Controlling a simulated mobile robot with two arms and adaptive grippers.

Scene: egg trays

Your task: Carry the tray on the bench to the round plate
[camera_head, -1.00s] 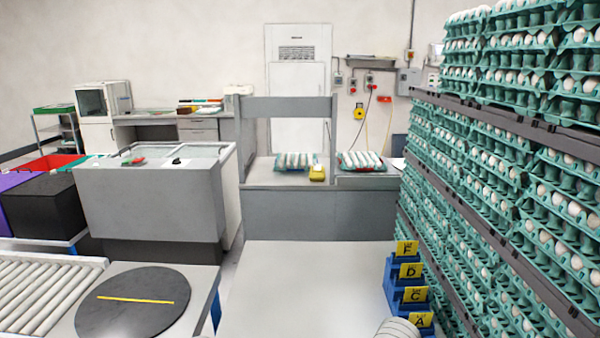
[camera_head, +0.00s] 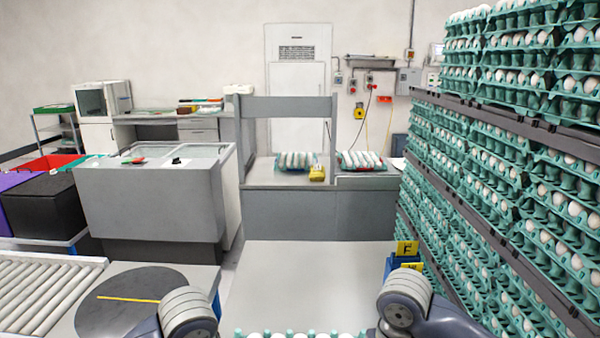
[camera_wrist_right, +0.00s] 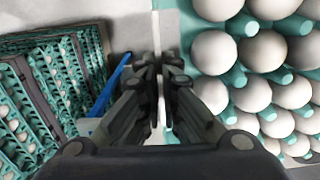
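The tray (camera_head: 282,335), teal with white eggs, shows only its far edge at the bottom of the head view, between my two arms. In the right wrist view the tray (camera_wrist_right: 238,98) lies close along the right side of my right gripper (camera_wrist_right: 158,62). Its fingers are nearly together at the tray's side, apparently closed on its edge; the contact is hard to see. My left arm stands left of the tray, its gripper below the picture. The round plate (camera_head: 108,318) is dark grey, with a yellow strip across it, at lower left; my left arm covers its right part.
The bench top (camera_head: 300,275) is clear beyond the tray. A blue stand with yellow letter cards (camera_head: 405,248) is partly behind my right arm. Tall stacks of egg trays (camera_head: 500,190) line the right side. A roller conveyor (camera_head: 40,290) adjoins the plate's left.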

